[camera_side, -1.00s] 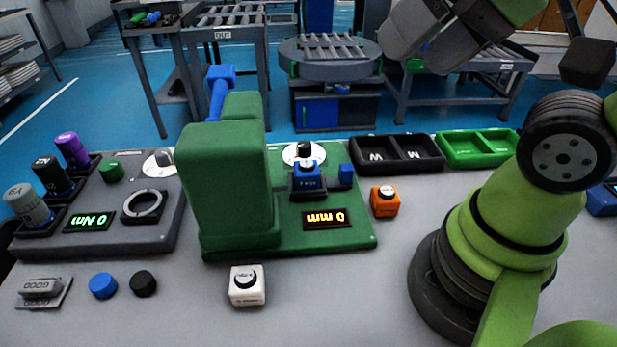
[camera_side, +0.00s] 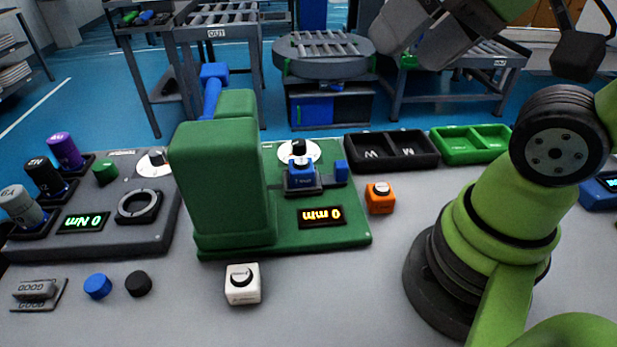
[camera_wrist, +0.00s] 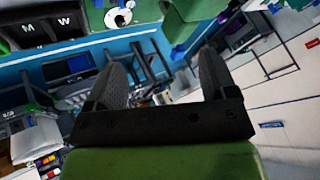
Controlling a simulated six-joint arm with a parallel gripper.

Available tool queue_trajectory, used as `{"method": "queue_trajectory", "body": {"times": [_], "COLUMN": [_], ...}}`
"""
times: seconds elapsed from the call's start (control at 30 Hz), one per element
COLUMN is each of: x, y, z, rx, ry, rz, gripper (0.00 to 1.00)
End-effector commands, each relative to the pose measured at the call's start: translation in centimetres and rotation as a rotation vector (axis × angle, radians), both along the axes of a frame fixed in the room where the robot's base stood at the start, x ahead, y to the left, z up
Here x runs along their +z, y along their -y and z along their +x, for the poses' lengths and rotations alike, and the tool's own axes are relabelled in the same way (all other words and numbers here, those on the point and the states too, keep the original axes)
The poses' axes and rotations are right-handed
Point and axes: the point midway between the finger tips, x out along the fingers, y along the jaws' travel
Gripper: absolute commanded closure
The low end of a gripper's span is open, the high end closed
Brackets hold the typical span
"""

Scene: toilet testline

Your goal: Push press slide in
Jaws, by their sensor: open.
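The green press (camera_side: 222,185) stands upright on its green base in the side view, with a blue lever (camera_side: 212,90) raised at its back. Its slide (camera_side: 301,176) is a small blue block with a dark front, sitting out on the base to the right of the press body. A display (camera_side: 321,216) in front of it reads 0 mm. In the wrist view my gripper (camera_wrist: 160,75) is open, its two dark fingers apart with nothing between them. Part of a green surface with a white dial (camera_wrist: 118,17) shows beyond the fingers. My gripper is away from the slide.
A black tray marked W and M (camera_side: 392,151) and a green tray (camera_side: 470,144) lie right of the press. An orange button box (camera_side: 380,198) and a white button box (camera_side: 242,284) stand nearby. A grey torque station (camera_side: 100,205) is at left.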

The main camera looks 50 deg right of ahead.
Motion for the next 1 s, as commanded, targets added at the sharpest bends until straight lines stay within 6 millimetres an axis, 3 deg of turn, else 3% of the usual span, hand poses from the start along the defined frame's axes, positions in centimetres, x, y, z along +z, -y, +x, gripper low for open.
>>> {"method": "queue_trajectory", "body": {"times": [0.03, 0.13, 0.27, 0.53, 0.67, 0.8, 1.0], "x": [0.0, 0.0, 0.1, -1.9, -4.4, -8.0, -14.0], "y": [0.0, 0.1, 0.5, 3.2, 5.1, 7.3, 10.2], "z": [0.0, 0.2, 1.7, 7.9, 10.8, 13.2, 15.0], "rx": [0.0, -0.005, -0.027, -0.124, -0.172, -0.222, -0.283], "ry": [0.0, -0.011, -0.084, -0.371, -0.515, -0.669, -0.863], "rz": [0.0, -0.001, 0.0, 0.017, 0.04, 0.073, 0.128], "gripper": [0.26, 0.49, 0.49, 0.49, 0.49, 0.49, 0.49]}}
